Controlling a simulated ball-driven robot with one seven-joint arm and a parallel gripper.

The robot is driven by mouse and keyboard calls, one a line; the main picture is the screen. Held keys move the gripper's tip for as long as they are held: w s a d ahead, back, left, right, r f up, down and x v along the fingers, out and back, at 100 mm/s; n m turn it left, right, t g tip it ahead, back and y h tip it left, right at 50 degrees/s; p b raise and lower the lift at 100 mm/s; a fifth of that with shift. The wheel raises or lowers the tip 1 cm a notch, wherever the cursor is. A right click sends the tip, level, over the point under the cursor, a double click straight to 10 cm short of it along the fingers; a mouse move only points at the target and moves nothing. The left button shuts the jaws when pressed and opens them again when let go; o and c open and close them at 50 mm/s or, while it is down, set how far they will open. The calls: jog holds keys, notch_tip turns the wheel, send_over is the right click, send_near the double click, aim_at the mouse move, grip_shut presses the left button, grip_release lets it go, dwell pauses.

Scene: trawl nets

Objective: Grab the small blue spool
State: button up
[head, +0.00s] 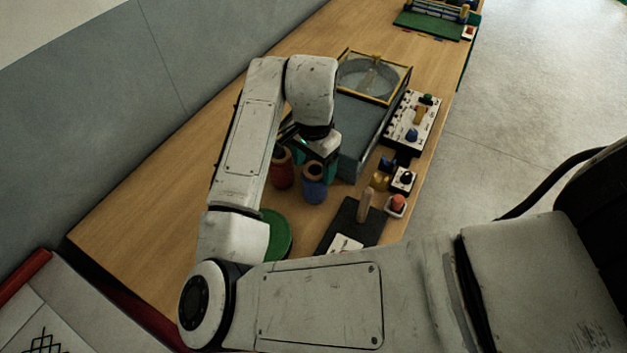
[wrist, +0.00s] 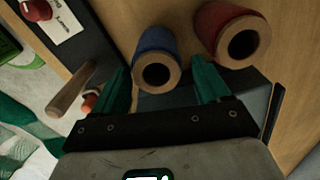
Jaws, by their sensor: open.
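The small blue spool (head: 314,188) stands on the wooden table, with a tan, hollow end facing up. It also shows in the wrist view (wrist: 156,48), in line with the gap between my green fingers. My gripper (wrist: 161,68) is open and empty, with one finger to each side of the blue spool's near end. I cannot tell whether the fingers touch it. In the head view my gripper (head: 316,160) is over the spools, partly hidden by my wrist. A red spool (head: 282,172) stands close to the left of the blue one, and right of it in the wrist view (wrist: 222,25).
A grey box (head: 350,128) with a yellow-framed round top lies behind the spools. A black board with a wooden peg (head: 365,206) and an orange knob (head: 397,202) are at right. A green disc (head: 277,232) lies in front. The table's left side is clear.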

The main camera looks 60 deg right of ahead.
aim_at(314, 192)
jog(key=shift+s+a+f+p, duration=0.15)
jog(key=shift+f+p, duration=0.4)
jog(key=shift+f, duration=1.95)
